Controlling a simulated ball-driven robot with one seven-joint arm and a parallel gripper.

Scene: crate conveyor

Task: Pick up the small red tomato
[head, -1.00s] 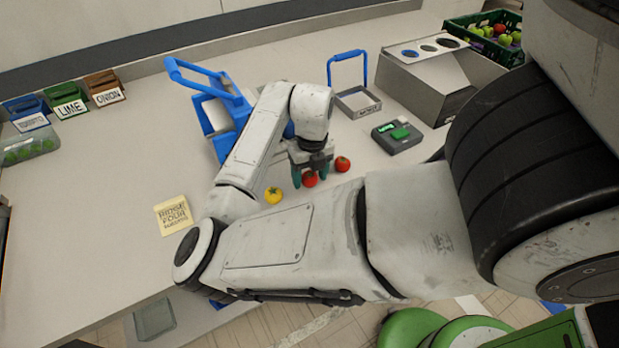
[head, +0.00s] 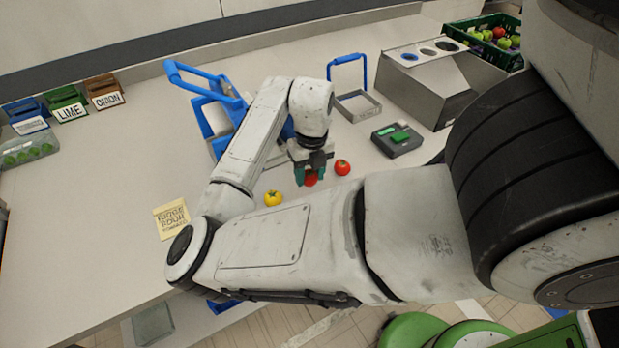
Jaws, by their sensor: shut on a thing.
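A small red tomato (head: 310,180) is between the green fingertips of my gripper (head: 311,176), which is shut on it. The fingers and the gripper body hide part of this tomato. I cannot tell whether it still touches the counter. A second red tomato (head: 342,167) sits on the counter just right of my gripper, apart from it. A yellow tomato (head: 272,198) sits to the left of my gripper.
A grey device with a green button (head: 397,138), a metal tray with a blue handle (head: 358,105) and a steel box with holes (head: 435,85) stand to the right. A blue-handled machine (head: 215,110) is behind my arm. A paper note (head: 171,218) lies left on clear counter.

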